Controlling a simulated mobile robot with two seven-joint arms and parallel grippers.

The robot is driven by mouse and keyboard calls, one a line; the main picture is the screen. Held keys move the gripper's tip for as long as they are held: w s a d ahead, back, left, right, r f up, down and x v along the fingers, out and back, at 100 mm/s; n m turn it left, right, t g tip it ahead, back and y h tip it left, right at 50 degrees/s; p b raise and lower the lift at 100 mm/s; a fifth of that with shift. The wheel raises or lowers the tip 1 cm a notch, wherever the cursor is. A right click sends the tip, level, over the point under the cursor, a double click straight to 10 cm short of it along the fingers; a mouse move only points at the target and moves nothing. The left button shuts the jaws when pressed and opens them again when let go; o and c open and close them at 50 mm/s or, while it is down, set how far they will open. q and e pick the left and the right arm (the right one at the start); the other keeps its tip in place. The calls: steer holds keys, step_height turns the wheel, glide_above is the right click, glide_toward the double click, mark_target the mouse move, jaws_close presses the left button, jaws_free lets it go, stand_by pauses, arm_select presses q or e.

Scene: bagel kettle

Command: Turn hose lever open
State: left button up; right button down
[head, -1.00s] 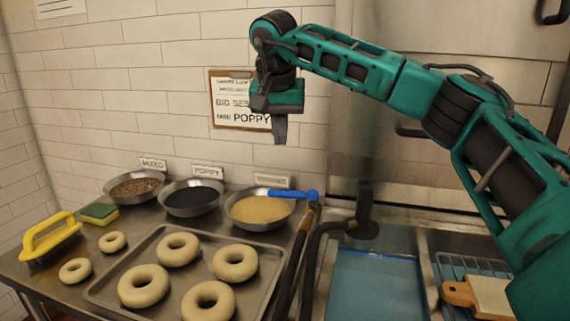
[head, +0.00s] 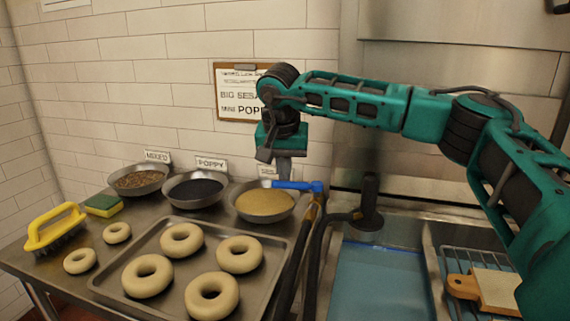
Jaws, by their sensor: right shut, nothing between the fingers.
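The blue hose lever (head: 298,185) sits on a brass-coloured valve at the top of the dark hose (head: 311,235). The lever points left, over the back edge of the bowl of tan seeds. My right gripper (head: 284,172) is shut and empty, pointing down. Its fingertips are just above or behind the lever's left part; I cannot tell whether they touch it. My left gripper is not in view.
Bowls of tan (head: 265,202), black (head: 195,191) and mixed (head: 139,180) seeds stand along the wall. A tray (head: 120,295) of bagels lies in front. A sink basin (head: 375,280) with blue water is right of the hose. A dark upright fixture (head: 369,203) stands behind it.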

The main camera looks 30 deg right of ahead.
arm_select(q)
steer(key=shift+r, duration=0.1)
arm_select(e)
steer(key=shift+s, duration=0.1)
stand_by(0.3)
steer(key=shift+s+a+n+t+y+p, duration=0.2)
steer(key=shift+s+a+n+p, duration=0.1)
steer(key=shift+n+p, duration=0.25)
steer(key=shift+s+a+n+t+y+p, duration=0.1)
steer(key=shift+s+a+n+y+p, duration=0.15)
steer(key=shift+n, duration=0.4)
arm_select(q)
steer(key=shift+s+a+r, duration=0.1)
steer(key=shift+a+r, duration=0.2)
arm_select(e)
steer(key=s+n+y, duration=0.1)
steer(key=s+n, duration=0.4)
steer(key=s, duration=0.2)
steer(key=shift+s+a, duration=0.3)
steer(key=shift+a, duration=0.05)
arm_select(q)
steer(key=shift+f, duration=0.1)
arm_select(e)
steer(key=shift+s+f+y, duration=0.15)
steer(key=shift+y, duration=0.1)
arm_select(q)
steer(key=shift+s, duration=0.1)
